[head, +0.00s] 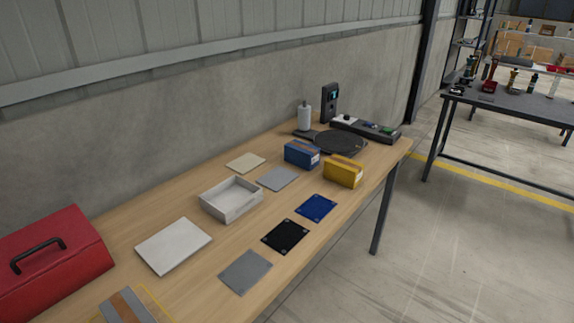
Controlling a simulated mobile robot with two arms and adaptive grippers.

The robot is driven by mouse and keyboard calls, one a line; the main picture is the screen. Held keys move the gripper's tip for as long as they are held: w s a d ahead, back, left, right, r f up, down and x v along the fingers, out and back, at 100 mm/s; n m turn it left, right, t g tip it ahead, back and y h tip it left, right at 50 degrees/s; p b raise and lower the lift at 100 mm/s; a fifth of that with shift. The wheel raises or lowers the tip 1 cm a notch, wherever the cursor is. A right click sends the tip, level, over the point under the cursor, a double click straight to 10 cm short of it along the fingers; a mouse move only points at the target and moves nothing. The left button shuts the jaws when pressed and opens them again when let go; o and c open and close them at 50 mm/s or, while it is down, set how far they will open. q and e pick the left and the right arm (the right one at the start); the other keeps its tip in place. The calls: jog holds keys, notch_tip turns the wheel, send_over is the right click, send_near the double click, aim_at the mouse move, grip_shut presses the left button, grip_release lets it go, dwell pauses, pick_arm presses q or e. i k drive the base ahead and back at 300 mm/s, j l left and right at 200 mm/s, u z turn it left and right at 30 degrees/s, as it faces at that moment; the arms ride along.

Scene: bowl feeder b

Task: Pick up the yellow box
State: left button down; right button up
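The yellow box (343,171) stands on the wooden table (190,220) near its right long edge. It has a brown strip along its top and a pale label on its side. A blue box (302,154) of similar shape stands just to its left, a small gap apart. Neither of my grippers shows in the head view.
A round dark plate (341,142) and a long dark unit with buttons (365,129) are behind the yellow box. A blue mat (316,207), a black mat (285,236) and a white tray (231,211) are nearer. A red toolbox (50,265) stands at left.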

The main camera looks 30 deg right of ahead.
aim_at(343, 171)
jog(key=i+l+u, duration=0.1)
jog(key=l+u, duration=0.3)
jog(key=l, duration=0.35)
jog(key=l+u, duration=0.45)
jog(key=l, duration=0.35)
jog(key=k+l+u, duration=0.15)
jog(key=l+u, duration=0.25)
jog(key=l, duration=0.35)
